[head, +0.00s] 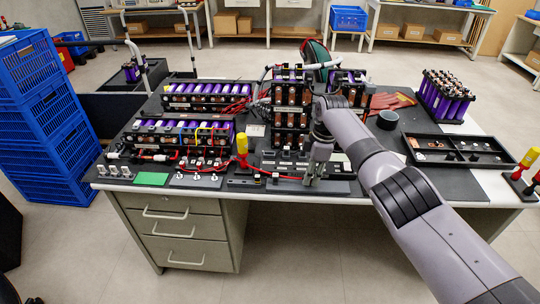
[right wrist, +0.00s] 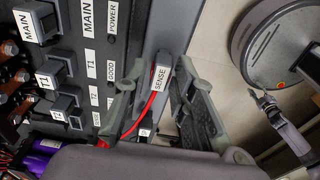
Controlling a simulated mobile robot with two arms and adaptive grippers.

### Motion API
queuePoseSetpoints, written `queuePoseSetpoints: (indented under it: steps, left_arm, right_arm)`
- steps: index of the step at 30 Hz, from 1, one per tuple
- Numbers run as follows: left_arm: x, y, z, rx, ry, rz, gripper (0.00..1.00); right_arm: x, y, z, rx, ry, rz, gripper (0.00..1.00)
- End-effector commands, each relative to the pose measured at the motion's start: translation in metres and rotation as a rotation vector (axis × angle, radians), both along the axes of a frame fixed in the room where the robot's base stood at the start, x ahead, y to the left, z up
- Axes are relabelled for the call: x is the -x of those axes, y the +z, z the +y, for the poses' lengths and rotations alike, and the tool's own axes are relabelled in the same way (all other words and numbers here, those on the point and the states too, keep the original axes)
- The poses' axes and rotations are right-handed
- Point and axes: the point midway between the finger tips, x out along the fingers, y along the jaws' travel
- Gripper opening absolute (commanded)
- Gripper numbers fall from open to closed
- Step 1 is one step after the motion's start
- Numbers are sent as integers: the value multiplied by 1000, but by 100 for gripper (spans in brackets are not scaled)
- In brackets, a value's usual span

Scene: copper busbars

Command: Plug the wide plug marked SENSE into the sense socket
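The plug marked SENSE (right wrist: 160,78) shows in the right wrist view as a grey body with a white label, and a red cable runs from it. My right gripper (right wrist: 155,65) has its two fingers on either side of the plug, with gaps showing, so it looks open. In the head view my right gripper (head: 314,178) points down at the front edge of the bench, by the socket panel (head: 284,161); the plug there is mostly hidden by it. The panel has sockets labelled MAIN, T1 and T2 (right wrist: 58,112).
Copper busbar stacks (head: 291,117) stand behind the panel. Purple battery modules (head: 183,136) are to the left. A yellow-handled tool (head: 242,146) stands left of the panel.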

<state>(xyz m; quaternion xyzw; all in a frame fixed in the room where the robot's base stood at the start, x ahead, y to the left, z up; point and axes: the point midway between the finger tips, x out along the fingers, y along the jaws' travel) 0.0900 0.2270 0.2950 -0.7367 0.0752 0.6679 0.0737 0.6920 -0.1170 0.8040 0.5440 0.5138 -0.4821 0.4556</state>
Motion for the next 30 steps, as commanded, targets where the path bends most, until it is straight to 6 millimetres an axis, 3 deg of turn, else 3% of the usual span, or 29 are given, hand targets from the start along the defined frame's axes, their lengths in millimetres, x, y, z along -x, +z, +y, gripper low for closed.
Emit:
queuePoseSetpoints:
  steps: [2,13,20,30]
  left_arm:
    - [-1,0,-1,1,-1,-1,40]
    - [2,0,7,-8,-3,2,40]
    - [3,5,7,-10,-4,5,40]
    - [4,35,8,-10,-4,7,40]
  right_arm:
    - [0,0,0,0,1,0,24]
    - [0,0,0,0,0,1,0]
    - [0,6,0,0,0,1,0]
    - [0,39,0,-1,0,2,0]
